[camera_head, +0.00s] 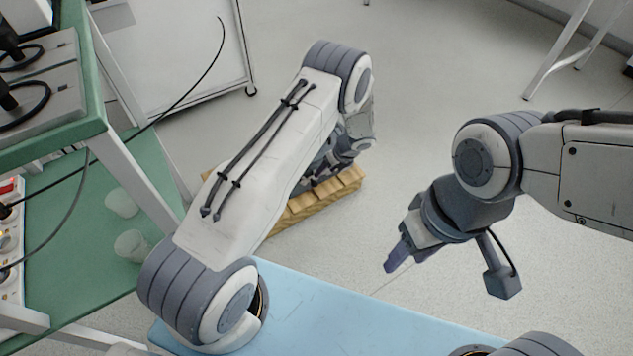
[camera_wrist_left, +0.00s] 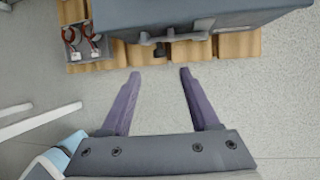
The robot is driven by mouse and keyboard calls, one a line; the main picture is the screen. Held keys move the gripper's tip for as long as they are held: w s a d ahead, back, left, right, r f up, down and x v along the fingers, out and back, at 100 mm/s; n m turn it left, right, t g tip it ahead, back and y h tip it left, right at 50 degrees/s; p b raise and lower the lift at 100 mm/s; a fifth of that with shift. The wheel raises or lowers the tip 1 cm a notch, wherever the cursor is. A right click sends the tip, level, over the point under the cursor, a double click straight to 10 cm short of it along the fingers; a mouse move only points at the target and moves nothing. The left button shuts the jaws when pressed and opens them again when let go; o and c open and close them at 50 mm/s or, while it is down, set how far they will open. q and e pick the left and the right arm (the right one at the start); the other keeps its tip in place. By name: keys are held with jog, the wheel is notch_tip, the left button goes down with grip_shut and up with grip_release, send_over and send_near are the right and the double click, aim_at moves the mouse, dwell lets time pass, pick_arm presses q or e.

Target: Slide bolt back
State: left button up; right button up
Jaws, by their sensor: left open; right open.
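In the left wrist view, a grey bolt or latch handle (camera_wrist_left: 160,40) sticks out from the lower edge of a dark grey box (camera_wrist_left: 210,14). My left gripper (camera_wrist_left: 158,74) is open, with its two purple fingers apart and nothing between them. Its fingertips point at the handle and stay a little short of it. In the head view my left arm hides most of the box and the left gripper. My right gripper (camera_head: 393,266) hangs open and empty over the floor at the right, away from the box.
The box sits on a wooden pallet (camera_head: 318,205), beside a grey tray with red-and-dark parts (camera_wrist_left: 84,44). A white cabinet (camera_head: 175,45) stands behind.

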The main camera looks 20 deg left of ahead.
aim_at(316, 182)
pick_arm(q)
jog(key=b+x, duration=0.4)
jog(key=x, duration=0.6)
jog(key=shift+f+b, duration=0.1)
jog(key=shift+b, duration=0.3)
jog(key=shift+c, duration=0.4)
grip_shut()
dwell(0.5)
